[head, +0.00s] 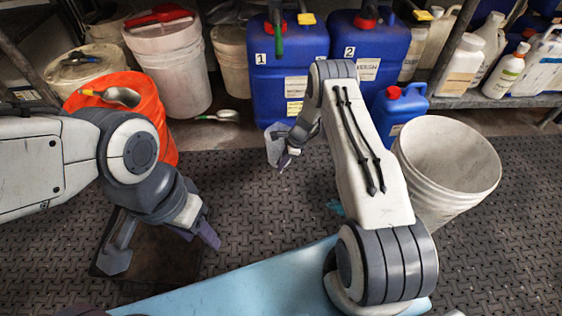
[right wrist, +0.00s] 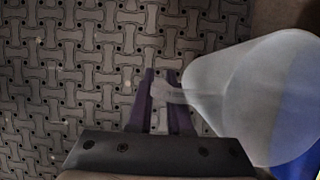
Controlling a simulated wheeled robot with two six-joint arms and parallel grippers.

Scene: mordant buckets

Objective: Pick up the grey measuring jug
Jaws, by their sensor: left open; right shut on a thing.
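The grey measuring jug (head: 274,147) is translucent and shows in front of the blue container marked 1, partly hidden by my right gripper (head: 290,153). In the right wrist view the jug (right wrist: 262,95) is large at the right, its handle between the purple fingers of my right gripper (right wrist: 160,88). That gripper is shut on the handle. I cannot tell whether the jug's base touches the floor. My left gripper (head: 164,248) is open and empty above a dark square plate (head: 160,262) on the floor.
Blue containers marked 1 (head: 288,62) and 2 (head: 368,48) stand at the back. An orange bucket (head: 142,92) with a scoop on top is at the left. An empty white bucket (head: 440,190) stands right of my right arm. Patterned floor is clear between the arms.

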